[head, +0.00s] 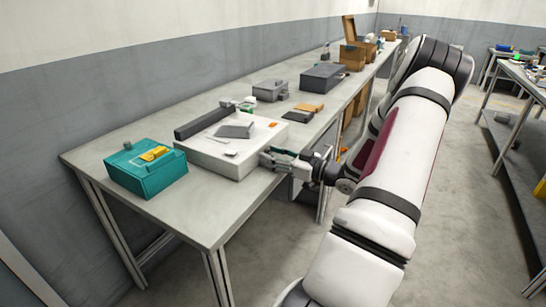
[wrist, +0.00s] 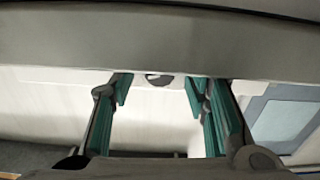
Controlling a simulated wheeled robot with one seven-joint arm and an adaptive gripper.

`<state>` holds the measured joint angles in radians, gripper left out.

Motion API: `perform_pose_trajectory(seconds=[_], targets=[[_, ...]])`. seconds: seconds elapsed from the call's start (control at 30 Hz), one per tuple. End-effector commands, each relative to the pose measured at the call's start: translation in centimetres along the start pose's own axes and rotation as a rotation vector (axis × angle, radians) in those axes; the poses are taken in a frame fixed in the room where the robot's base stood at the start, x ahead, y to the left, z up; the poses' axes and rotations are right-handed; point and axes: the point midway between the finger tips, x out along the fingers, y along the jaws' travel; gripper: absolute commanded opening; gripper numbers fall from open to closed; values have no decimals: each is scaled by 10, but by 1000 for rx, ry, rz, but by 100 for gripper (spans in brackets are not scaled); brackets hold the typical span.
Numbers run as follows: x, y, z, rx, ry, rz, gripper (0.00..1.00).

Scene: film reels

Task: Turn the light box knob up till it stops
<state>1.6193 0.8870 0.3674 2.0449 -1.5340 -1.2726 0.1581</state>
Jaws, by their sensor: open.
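The light box is a wide white box (head: 228,158) on the long table in the head view. My gripper (head: 268,155) is at its right-hand side, level with the box, with its teal-padded fingers pointing at it. In the wrist view the gripper (wrist: 158,88) is open, fingers spread. A small dark grey round part, which looks like the knob (wrist: 158,80), shows between the fingertips, with a gap on both sides. Its upper part is cut off by a grey band. In the head view the knob is not clearly visible, and its turned position cannot be read.
A teal box (head: 145,178) with a yellow item stands left of the light box. A dark long block (head: 202,122) and a grey flat piece (head: 235,130) are by or on it. Grey boxes (head: 270,88) stand further back. Floor right of the table (head: 440,200) is clear.

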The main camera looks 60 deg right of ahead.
Motion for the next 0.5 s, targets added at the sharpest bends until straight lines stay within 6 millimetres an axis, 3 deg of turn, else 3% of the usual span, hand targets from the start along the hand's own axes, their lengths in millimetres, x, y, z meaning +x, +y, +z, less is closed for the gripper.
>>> perform_pose_trajectory(seconds=[0.27, 0.43, 0.5], targets=[[1, 0, 0, 0, 0, 1, 41], [1, 0, 0, 0, 0, 1, 2], [1, 0, 0, 0, 0, 0, 0]])
